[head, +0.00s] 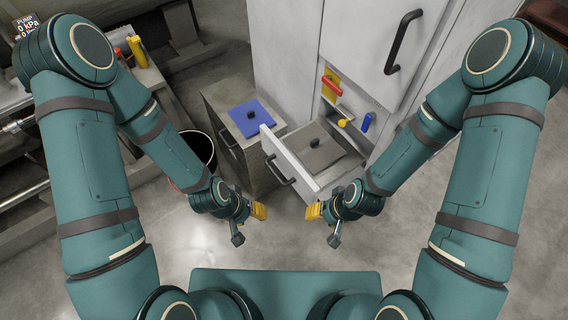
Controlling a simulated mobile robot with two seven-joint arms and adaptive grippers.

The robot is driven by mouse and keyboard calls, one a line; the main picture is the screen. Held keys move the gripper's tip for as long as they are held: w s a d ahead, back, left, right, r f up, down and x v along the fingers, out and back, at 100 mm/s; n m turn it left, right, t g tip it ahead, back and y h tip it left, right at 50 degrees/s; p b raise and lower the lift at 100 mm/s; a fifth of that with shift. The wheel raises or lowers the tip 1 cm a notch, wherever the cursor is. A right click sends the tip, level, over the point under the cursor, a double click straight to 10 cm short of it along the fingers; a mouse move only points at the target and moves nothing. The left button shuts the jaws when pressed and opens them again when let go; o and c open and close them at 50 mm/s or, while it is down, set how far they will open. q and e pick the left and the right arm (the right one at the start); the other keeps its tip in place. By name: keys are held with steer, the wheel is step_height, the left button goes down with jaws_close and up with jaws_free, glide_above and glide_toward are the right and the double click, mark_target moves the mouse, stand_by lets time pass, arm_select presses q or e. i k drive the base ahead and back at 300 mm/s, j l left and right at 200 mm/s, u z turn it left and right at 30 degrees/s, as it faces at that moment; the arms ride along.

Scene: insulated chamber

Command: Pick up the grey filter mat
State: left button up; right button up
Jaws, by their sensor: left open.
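The grey filter mat (325,158) lies flat in the pulled-out drawer (310,181) of the white cabinet. A dark knob (313,142) stands up from its surface. My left gripper (260,211) has yellow fingertips, is open and empty, and hangs in front of the drawer, to the left of and nearer than the mat. My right gripper (314,211) is in front of the drawer too, apart from the mat; its finger gap cannot be made out.
A blue mat (250,117) with a dark knob lies on the low grey cabinet (222,100) left of the drawer. A dark bucket (198,150) stands on the floor. A red handle (332,85), a yellow knob (344,122) and a blue handle (367,122) are above the drawer.

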mark_target(314, 147)
steer(key=l+u, duration=0.2)
steer(key=l, duration=0.95)
steer(key=i+l+z, duration=0.1)
steer(key=z, duration=0.25)
steer(key=i+z, duration=0.3)
